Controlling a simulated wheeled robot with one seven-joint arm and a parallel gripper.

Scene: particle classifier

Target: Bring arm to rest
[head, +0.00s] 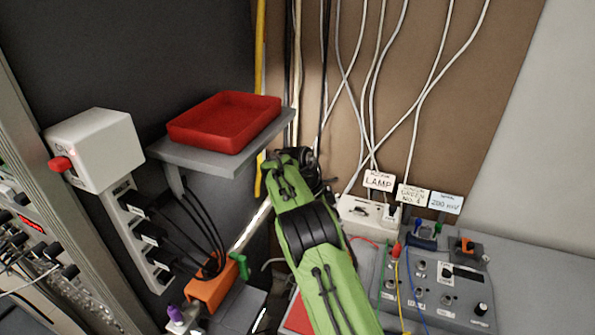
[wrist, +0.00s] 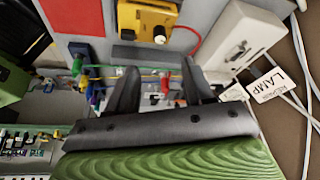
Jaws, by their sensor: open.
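My green and black arm reaches up from the bottom middle of the head view. Its end, with my gripper (head: 291,158), is near the cables, just right of the grey shelf. In the wrist view my gripper (wrist: 160,88) shows two dark fingers spread apart, with nothing held between them. The fingers point toward a panel with coloured plugs and wires, and I cannot tell the gap to it.
A red tray (head: 226,121) sits on a grey wall shelf (head: 222,156) left of my gripper. A white box (head: 95,148) with a red knob is farther left. A white LAMP label (head: 379,182) stands above a socket strip (head: 366,214). White cables hang behind.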

